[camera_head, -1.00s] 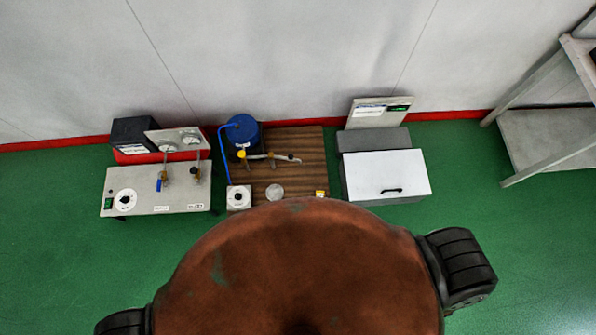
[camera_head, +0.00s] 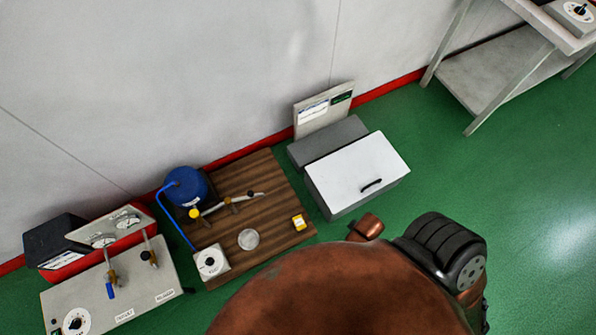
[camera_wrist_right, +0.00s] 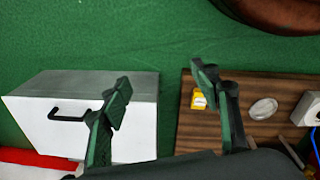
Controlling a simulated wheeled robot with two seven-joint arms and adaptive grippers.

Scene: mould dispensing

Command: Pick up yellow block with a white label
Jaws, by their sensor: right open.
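The yellow block with a white label (camera_head: 299,222) lies on the right front part of the brown wooden board (camera_head: 276,183) in the head view. It also shows in the right wrist view (camera_wrist_right: 198,100), just left of and partly beside one finger. My right gripper (camera_wrist_right: 162,95) is open and empty, its two fingers spread apart. One finger appears over the white box and the other over the board's edge near the block. The right gripper does not show clearly in the head view. My left gripper is in neither view.
A white-lidded box with a black handle (camera_head: 362,178) stands right of the board. The board also carries a blue container (camera_head: 186,187), a round metallic disc (camera_head: 249,239) and a white dial unit (camera_head: 211,261). A gauge panel (camera_head: 110,292) is at left. Green floor (camera_head: 430,150) is free at right.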

